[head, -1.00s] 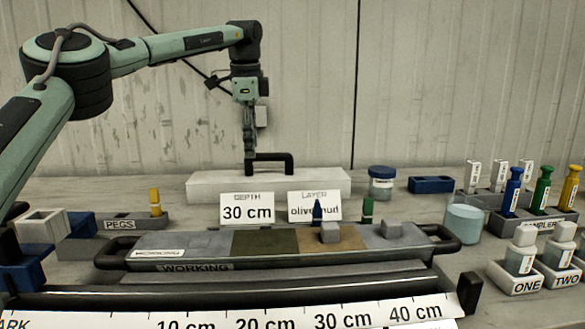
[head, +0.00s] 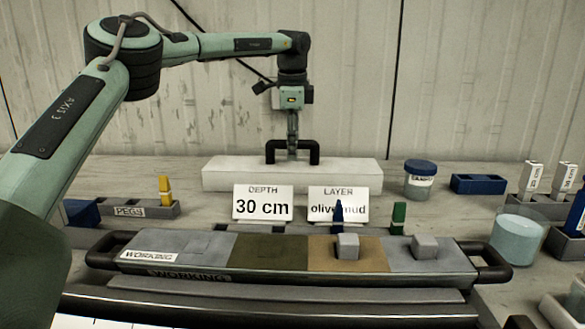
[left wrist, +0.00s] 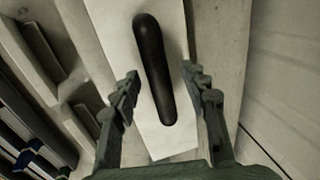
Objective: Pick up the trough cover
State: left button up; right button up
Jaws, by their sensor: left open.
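The trough cover (head: 225,175) is a long white block with a black bar handle (head: 314,152) on top, at the back of the bench. In the left wrist view the white cover (left wrist: 112,28) lies below the gripper, with its dark handle (left wrist: 150,60) running lengthwise. My left gripper (head: 292,150) is at the middle of the handle, pointing down. In the left wrist view the left gripper (left wrist: 163,84) is open, one finger on each side of the handle, with gaps visible. Its exact height against the handle is hard to tell. My right gripper is not in view.
In front stand a depth card (head: 263,203), a layer card (head: 338,205) and the working trough (head: 210,262) with layered sections. A peg holder (head: 135,208) is at left.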

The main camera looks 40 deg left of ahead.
pick_arm(q)
jog(key=shift+f, duration=0.2)
grip_shut()
jog(key=shift+r, duration=0.1)
